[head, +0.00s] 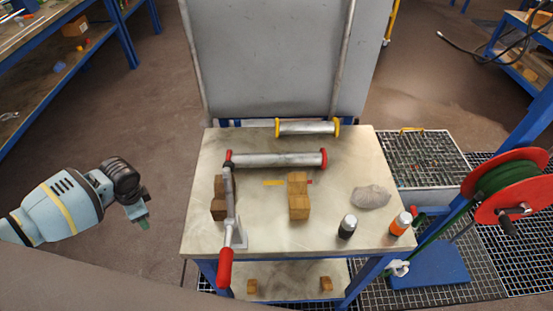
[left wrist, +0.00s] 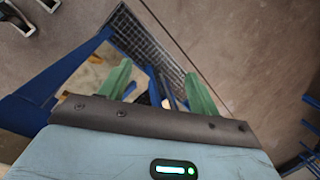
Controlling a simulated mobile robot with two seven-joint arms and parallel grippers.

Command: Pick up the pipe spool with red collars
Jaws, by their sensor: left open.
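The pipe spool with red collars (head: 280,160) lies crosswise on the table, a grey pipe with a red collar at each end. A long-handled tool with a red grip (head: 225,268) stands at its left end and partly covers the left collar. My left gripper (head: 143,222) hangs off the table's left side, well apart from the spool. In the left wrist view, its green fingers (left wrist: 158,88) are spread with nothing between them. My right gripper is in neither view.
A spool with yellow collars (head: 306,128) lies behind on the table (head: 265,235). Wooden blocks (head: 299,200), a grey rag (head: 371,196), a dark bottle (head: 347,227) and an orange bottle (head: 400,223) stand in front. A hose reel (head: 512,187) is at right. Floor left of the table is clear.

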